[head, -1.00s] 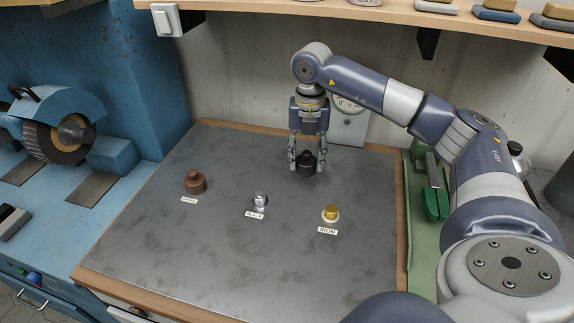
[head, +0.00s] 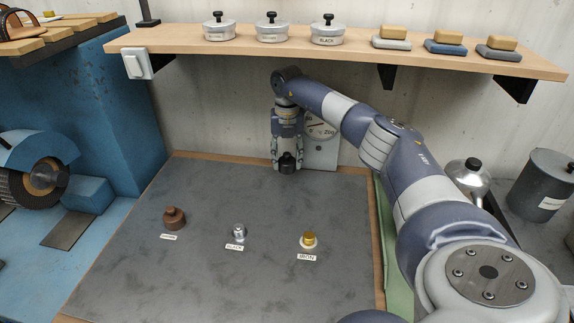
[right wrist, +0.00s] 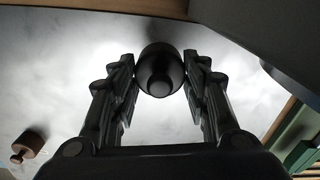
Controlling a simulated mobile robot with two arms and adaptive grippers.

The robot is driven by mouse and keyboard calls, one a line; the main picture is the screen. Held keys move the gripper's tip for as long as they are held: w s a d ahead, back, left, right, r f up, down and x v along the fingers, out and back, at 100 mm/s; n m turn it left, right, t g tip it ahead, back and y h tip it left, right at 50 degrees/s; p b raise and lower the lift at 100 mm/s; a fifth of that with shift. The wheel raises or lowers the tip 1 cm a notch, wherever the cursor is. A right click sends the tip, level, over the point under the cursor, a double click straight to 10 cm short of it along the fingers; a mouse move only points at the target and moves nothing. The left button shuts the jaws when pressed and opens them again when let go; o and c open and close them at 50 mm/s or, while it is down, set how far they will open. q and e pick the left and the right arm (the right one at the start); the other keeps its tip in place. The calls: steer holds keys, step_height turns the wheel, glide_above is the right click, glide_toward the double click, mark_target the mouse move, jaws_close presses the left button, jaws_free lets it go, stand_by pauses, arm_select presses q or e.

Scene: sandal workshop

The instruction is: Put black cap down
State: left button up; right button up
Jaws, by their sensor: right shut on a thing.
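My right gripper (head: 287,162) is shut on a dark cap with a knob, the black cap (head: 287,165), near the back edge of the metal-topped table (head: 210,290). In the right wrist view the black cap (right wrist: 160,72) sits between the two fingertips (right wrist: 160,75), its round knob facing the camera. I cannot tell whether the cap touches the table or hangs just above it. A small label reading BLACK (head: 235,247) lies in front of a silver cap (head: 239,230). My left gripper is not in view.
A brown cap (head: 174,217) and a brass cap (head: 309,239) stand on the table with labels. A dial scale (head: 322,150) stands behind the gripper. Lidded tins, one a BLACK tin (head: 327,35), stand on the shelf (head: 200,47) above.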

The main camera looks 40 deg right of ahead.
mark_target(287, 154)
step_height(287, 154, down, 3)
steer(key=shift+p, duration=0.65)
steer(key=shift+f, duration=0.2)
steer(key=shift+f, duration=0.1)
steer(key=o, duration=0.9)
steer(key=shift+r, duration=0.35)
step_height(287, 154, up, 6)
steer(key=shift+r+b, duration=0.15)
steer(key=shift+b, duration=0.8)
steer(key=shift+r, duration=0.4)
